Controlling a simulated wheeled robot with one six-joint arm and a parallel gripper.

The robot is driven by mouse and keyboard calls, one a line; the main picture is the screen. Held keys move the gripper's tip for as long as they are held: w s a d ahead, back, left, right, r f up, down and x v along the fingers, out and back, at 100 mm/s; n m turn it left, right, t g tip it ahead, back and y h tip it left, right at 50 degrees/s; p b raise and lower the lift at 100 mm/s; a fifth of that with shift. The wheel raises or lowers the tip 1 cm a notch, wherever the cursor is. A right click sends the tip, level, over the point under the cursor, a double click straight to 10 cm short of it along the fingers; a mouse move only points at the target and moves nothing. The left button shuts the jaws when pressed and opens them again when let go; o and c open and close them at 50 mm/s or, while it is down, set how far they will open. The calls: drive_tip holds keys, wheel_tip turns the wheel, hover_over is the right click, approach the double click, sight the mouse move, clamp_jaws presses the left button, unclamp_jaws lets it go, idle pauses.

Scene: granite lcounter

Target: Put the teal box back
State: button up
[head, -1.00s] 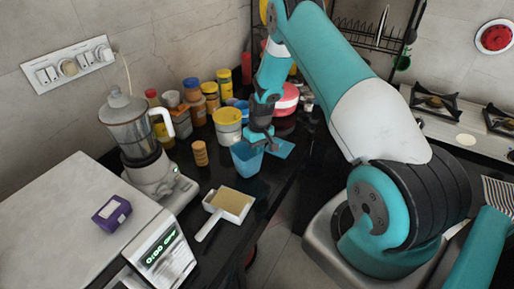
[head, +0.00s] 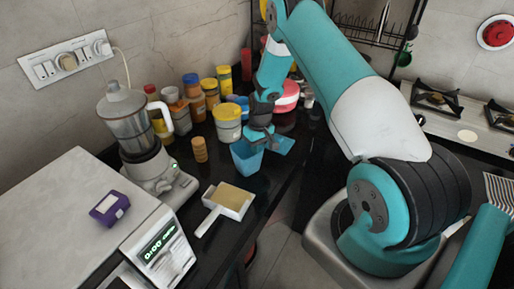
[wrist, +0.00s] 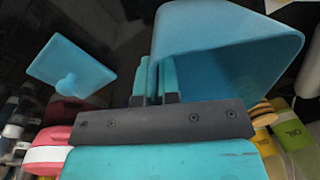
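The teal box (head: 246,158) is an open-topped, tapered blue container on the dark counter in the head view. In the wrist view the box (wrist: 235,60) fills the upper right, its open side showing. My gripper (head: 262,138) is at the box's right rim. In the wrist view my gripper's fingers (wrist: 155,80) are close together, with the box's near wall between them. A flat blue lid (head: 280,145) with a small knob lies to the right of the box; the wrist view also shows this lid (wrist: 72,70). The box's underside is hidden.
A white-handled scoop or tray (head: 228,201) lies in front of the box. A brown stack (head: 199,150) and a white tub (head: 228,125) stand to its left and behind. The counter edge is close on the right.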

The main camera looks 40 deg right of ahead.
drive_tip(key=o, duration=0.5)
drive_tip(key=r+b, duration=0.1)
drive_tip(key=r, duration=0.4)
drive_tip(key=d+r+b, duration=0.1)
drive_tip(key=r+b, duration=0.1)
drive_tip(key=r, duration=0.4)
drive_tip(key=d+r+b, duration=0.1)
drive_tip(key=r+b, duration=0.1)
drive_tip(key=r, duration=0.4)
drive_tip(key=shift+r, duration=0.2)
